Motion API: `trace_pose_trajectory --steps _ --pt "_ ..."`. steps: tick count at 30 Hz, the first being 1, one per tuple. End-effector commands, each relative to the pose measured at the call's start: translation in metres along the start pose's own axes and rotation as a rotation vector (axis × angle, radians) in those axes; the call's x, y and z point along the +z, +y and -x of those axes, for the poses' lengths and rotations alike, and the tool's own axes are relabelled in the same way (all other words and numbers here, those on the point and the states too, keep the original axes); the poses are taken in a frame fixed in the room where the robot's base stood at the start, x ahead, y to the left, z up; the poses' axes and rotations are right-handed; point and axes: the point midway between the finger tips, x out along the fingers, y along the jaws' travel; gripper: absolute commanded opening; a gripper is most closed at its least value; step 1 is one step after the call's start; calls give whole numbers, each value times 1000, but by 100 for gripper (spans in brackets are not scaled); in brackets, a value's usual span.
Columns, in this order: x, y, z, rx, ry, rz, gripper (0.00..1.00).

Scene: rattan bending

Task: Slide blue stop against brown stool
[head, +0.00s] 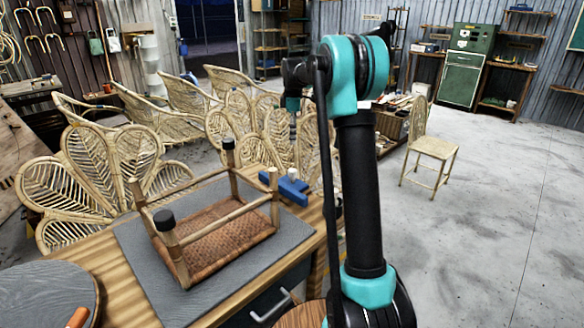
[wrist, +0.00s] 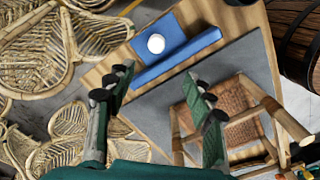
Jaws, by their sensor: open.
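The brown stool (head: 225,235) lies upside down on a grey mat, its woven seat down and its legs up. Several legs have black caps. The blue stop (head: 291,188) with a white knob (head: 293,173) sits on the wooden bench top just right of the stool. In the wrist view the blue stop (wrist: 180,57) lies beyond my fingertips, and a strip of mat shows between it and the stool (wrist: 226,108). My gripper (wrist: 160,80) is open and empty, its fingers apart. In the head view it hangs above the stop, partly beside my arm.
The workbench (head: 120,285) has a grey mat (head: 135,240) and a drawer handle (head: 270,305). A round dark top (head: 45,295) is at the lower left. Rattan chairs (head: 90,180) crowd behind the bench. A wooden barrel (wrist: 298,40) is at the upper right of the wrist view. Open floor lies right.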

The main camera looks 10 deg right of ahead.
Motion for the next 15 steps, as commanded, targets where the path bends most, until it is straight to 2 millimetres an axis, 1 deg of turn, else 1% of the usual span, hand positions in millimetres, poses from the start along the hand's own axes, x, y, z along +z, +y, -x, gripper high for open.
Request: trace_pose_trajectory --steps 1,4,7,11,15 --pt "-1 4 0 -4 -1 15 53" --pt "-2 6 -3 -8 -2 29 53" --pt "-2 6 -12 -8 -2 29 53" --pt "-2 5 -34 -7 -2 28 53" --pt "-2 5 -62 -7 -2 27 53"
